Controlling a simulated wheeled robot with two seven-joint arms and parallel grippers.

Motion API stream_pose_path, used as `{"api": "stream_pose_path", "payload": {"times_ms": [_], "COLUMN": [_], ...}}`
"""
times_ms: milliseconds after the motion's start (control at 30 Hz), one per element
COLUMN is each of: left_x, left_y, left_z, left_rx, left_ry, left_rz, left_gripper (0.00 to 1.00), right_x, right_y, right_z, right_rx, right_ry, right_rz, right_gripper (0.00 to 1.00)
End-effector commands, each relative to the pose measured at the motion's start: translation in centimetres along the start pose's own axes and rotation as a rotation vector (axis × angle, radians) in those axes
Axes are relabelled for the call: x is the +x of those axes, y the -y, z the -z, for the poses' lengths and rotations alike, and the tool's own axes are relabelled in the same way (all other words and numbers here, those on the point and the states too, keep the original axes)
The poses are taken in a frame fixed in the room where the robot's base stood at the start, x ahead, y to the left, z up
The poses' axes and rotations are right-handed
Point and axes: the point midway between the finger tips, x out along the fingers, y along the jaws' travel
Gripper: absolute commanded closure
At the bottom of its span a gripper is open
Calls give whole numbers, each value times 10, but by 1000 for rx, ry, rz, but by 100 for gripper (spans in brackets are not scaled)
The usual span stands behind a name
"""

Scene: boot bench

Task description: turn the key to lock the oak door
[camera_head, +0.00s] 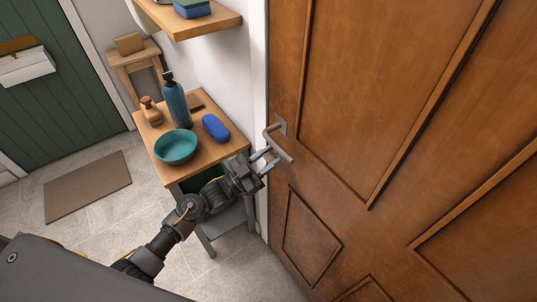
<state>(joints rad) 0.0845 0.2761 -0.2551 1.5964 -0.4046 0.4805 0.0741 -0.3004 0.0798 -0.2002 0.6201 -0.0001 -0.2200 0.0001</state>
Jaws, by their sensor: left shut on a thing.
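The oak door (400,100) fills the right side of the view and looks closed. Its metal lever handle (281,148) sits near the door's left edge on a small plate. My left gripper (271,161) is at that edge, just below and left of the lever, with its fingers pointing at the door. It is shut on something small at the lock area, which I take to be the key. The key itself is hidden by the fingers, and its angle cannot be made out. My right gripper is not in view.
A wooden side table (200,143) stands left of the door, close to my left arm. It holds a teal bowl (176,148), a blue bottle (175,103), a small amber bottle (151,112) and a blue brush-like item (215,128). A wall shelf (205,26) is above. A mat (88,187) lies on the tiled floor.

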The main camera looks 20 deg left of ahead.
Motion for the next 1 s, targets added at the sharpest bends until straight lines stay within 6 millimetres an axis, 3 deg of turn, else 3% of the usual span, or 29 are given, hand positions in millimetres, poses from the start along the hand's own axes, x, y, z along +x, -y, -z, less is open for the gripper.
{"api": "stream_pose_path", "payload": {"times_ms": [400,933,967,1000], "left_x": [0,0,0,0], "left_y": [0,0,0,0], "left_z": [0,-1,-1,-1], "left_rx": [-158,-175,-175,-175], "left_ry": [1,2,2,2], "left_rz": [65,72,72,72], "left_gripper": [90,90,65,60], "right_x": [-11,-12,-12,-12], "right_y": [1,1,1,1], "right_z": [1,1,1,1], "right_rx": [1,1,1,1], "right_ry": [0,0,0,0], "right_rz": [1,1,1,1], "right_gripper": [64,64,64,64]}}
